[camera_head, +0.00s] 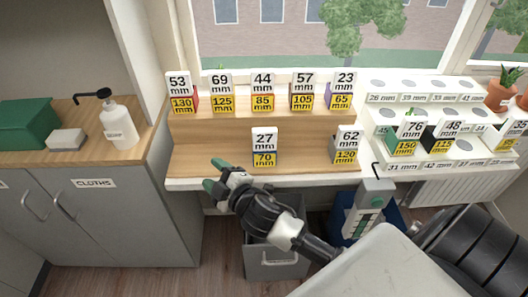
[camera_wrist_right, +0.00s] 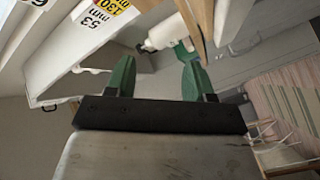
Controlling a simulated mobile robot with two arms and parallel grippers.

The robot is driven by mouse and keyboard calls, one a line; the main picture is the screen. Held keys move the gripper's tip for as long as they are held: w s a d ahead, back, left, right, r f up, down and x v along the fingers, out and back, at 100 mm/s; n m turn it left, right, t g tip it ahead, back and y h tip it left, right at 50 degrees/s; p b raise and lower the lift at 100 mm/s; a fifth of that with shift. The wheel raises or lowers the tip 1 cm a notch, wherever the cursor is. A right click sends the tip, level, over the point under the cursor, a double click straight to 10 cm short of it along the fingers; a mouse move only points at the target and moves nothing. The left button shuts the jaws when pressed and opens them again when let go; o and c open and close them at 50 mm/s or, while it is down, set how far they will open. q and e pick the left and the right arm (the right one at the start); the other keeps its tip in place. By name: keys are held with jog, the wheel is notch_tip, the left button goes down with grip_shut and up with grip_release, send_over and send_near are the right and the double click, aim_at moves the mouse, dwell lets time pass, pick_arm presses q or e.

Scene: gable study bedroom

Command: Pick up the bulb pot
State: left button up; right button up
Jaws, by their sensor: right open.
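My right gripper (camera_head: 216,176) is open and empty at the front edge of the wooden stepped stand, left of the 27 mm card. Its two green fingers (camera_wrist_right: 157,78) stand apart in the right wrist view with nothing between them. I cannot tell for certain which item is the bulb pot; number cards hide most items on the stand. A terracotta pot (camera_head: 499,96) with a green plant stands at the far right. Green shoots show above the 69 mm card (camera_head: 222,80) and the 76 mm card (camera_head: 411,130). My left gripper is not in view.
The wooden stand (camera_head: 200,130) holds several carded items. Right of it is a white stepped rack (camera_head: 385,98) with round holes. A soap dispenser (camera_head: 117,124) and green box (camera_head: 27,123) are on the left counter. A grey bin (camera_head: 270,262) stands below.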

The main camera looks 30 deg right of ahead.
jog(key=w+a+r+n+y, duration=0.2)
jog(key=a+r+n+y, duration=0.4)
jog(key=r+n+y, duration=0.5)
jog(key=n+g+h, duration=1.4)
jog(key=n+g, duration=0.3)
jog(key=n, duration=0.7)
send_near(266, 139)
jog(key=shift+w+d+f+b, duration=0.2)
jog(key=shift+w+f+b, duration=0.1)
jog(key=shift+w, duration=0.3)
jog(key=f, duration=0.4)
jog(key=shift+d+f+p, duration=0.2)
jog(key=shift+d+p, duration=0.05)
jog(key=shift+p, duration=0.05)
jog(key=shift+a+f+p, duration=0.1)
jog(key=shift+f+p, duration=0.7)
jog(key=shift+f, duration=2.25)
grip_shut()
